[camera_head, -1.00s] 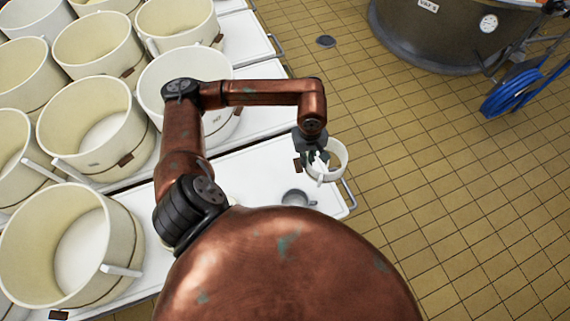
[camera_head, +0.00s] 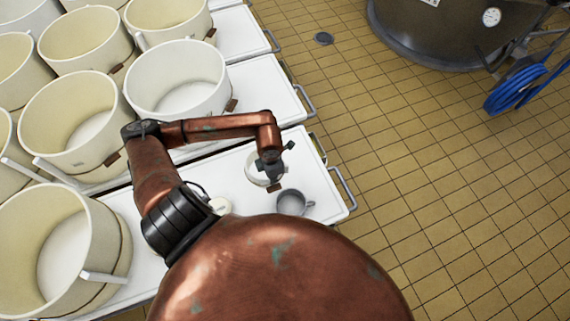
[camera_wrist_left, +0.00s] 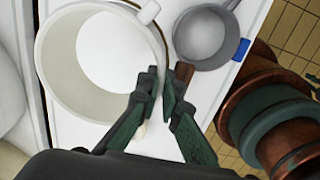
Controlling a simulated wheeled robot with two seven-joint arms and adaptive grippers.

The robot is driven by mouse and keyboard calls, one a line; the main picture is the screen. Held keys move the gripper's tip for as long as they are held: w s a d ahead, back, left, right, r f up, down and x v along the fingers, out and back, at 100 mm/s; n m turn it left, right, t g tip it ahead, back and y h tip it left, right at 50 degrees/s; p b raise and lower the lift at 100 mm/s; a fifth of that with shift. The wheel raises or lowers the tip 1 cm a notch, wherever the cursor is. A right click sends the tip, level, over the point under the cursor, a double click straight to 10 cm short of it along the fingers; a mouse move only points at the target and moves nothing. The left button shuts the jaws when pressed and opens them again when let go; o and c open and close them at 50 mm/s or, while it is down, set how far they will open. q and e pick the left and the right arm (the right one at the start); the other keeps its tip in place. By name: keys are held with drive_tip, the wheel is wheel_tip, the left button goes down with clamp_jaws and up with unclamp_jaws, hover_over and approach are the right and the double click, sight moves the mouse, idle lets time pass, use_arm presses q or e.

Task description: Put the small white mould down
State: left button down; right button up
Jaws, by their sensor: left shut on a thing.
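The small white mould (camera_head: 252,170) is a round, open tub with a side handle. It is over the white top of the low trolley (camera_head: 325,195), left of a grey cup (camera_head: 290,203). I cannot tell whether its base touches the top. In the wrist view the mould (camera_wrist_left: 52,75) fills the upper left, with its open mouth facing me. My left gripper (camera_head: 270,165) is at its right side, partly covering it. My right gripper does not show.
The grey cup (camera_wrist_left: 203,38) sits close to the right of the fingers. Large cream tubs (camera_head: 180,80) crowd the trolleys at left. Tiled floor at right is open, up to a dark vat (camera_head: 440,35) and blue hose (camera_head: 515,90).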

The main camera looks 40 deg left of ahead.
use_arm(q)
drive_tip(key=w+f, duration=0.1)
drive_tip(key=w, duration=0.1)
drive_tip(key=w+a+f, duration=0.1)
drive_tip(key=w, duration=0.2)
drive_tip(key=w+f+b, duration=0.1)
drive_tip(key=w+f, duration=0.1)
drive_tip(key=shift+w+a, duration=0.25)
drive_tip(key=shift+w, duration=0.1)
drive_tip(key=w+f, duration=0.1)
drive_tip(key=f, duration=0.1)
drive_tip(key=w+f+b, duration=0.1)
drive_tip(key=f, duration=0.2)
drive_tip(key=w+a+f+b, duration=0.1)
drive_tip(key=w+f, duration=0.1)
drive_tip(key=f, duration=0.1)
drive_tip(key=shift+w, duration=0.1)
drive_tip(key=shift+f, duration=0.15)
drive_tip(key=c, duration=2.5)
unclamp_jaws()
drive_tip(key=shift+c, duration=0.2)
drive_tip(key=o, duration=0.4)
